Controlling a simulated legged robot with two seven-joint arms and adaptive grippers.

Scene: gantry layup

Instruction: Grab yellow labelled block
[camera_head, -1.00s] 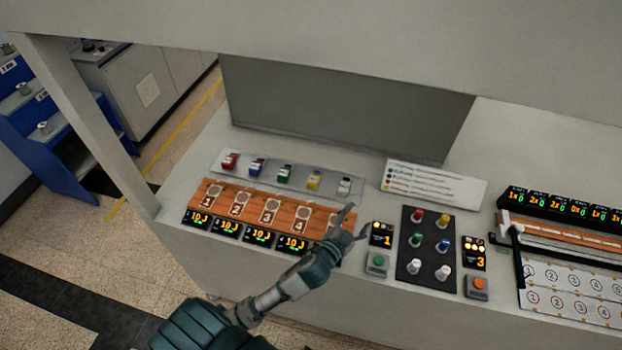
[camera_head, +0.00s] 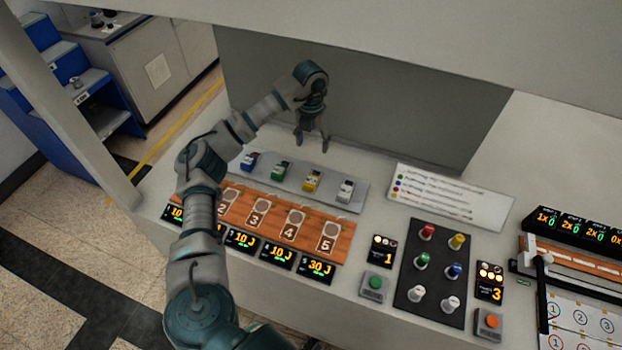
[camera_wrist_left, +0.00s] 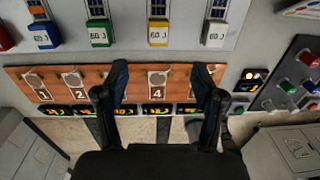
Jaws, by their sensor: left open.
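The yellow labelled block (camera_head: 312,181) stands on a grey strip, between the green block (camera_head: 281,170) and the white block (camera_head: 345,190). In the left wrist view the yellow block (camera_wrist_left: 158,32) has a white "60 J" label and lies ahead of the fingers, roughly centred between them. My left gripper (camera_head: 311,148) is open and empty, with fingers pointing down, above and behind the yellow block in the head view. Its spread fingers also show in the left wrist view (camera_wrist_left: 160,75), over the orange board. My right gripper is not in view.
The blue block (camera_head: 250,160) is left of the green one; the red block (camera_wrist_left: 5,38) shows only in the wrist view. The numbered orange board (camera_head: 275,222) lies in front. A grey panel (camera_head: 400,115) stands behind. A button panel (camera_head: 433,268) is to the right.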

